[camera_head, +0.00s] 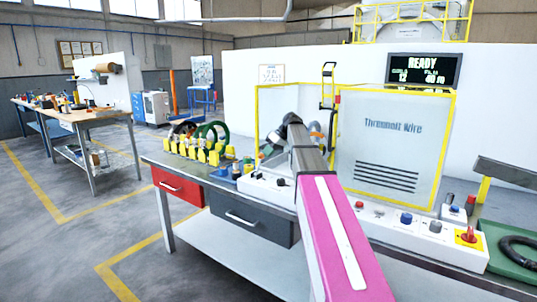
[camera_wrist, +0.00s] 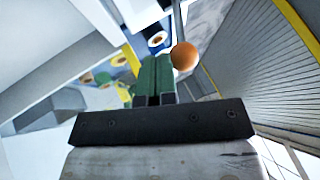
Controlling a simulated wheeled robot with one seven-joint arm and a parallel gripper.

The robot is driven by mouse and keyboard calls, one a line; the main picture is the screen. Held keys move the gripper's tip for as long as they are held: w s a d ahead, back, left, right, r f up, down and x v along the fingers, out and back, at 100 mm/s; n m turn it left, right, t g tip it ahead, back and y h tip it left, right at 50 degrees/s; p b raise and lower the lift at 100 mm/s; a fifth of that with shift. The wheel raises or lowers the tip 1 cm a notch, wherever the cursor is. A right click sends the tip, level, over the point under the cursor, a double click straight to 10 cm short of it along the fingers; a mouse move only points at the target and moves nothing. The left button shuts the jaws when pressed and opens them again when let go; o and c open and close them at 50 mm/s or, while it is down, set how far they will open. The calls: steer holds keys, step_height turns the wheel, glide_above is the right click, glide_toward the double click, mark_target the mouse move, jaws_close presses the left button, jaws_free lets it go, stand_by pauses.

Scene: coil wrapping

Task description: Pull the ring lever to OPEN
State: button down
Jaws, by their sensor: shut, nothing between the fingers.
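A round orange knob (camera_wrist: 184,56) is just right of the fingertips of my gripper (camera_wrist: 156,66) in the wrist view. It looks like the end of the ring lever, but the lever's shaft and any OPEN mark cannot be made out. The two fingers are together, with nothing between them. Whether they touch the knob is unclear. In the head view my arm reaches over the bench to the wrapping machine's yellow-framed opening. A small orange spot (camera_head: 315,127), likely the same knob, shows beside my wrist. My arm hides much of the machine's ring area, and the fingers are hidden there.
A yellow-framed guard panel (camera_head: 392,140) stands right of my arm. The display (camera_head: 424,70) reads READY. A control box (camera_head: 432,232) with buttons and a red switch lies along the bench front. A yellow rack with green and dark coils (camera_head: 197,148) stands left.

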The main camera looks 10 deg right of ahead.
steer(key=shift+s+a+r, duration=0.1)
steer(key=shift+s+a, duration=0.05)
steer(key=s+a+r+n+t+h, duration=0.1)
steer(key=s+a+n+t+h, duration=0.1)
steer(key=s+a+t+h, duration=0.3)
steer(key=shift+s+a+r+t+h, duration=0.3)
steer(key=shift+s+a, duration=0.35)
stand_by(0.4)
steer(key=shift+s, duration=0.1)
stand_by(0.4)
steer(key=shift+r, duration=0.1)
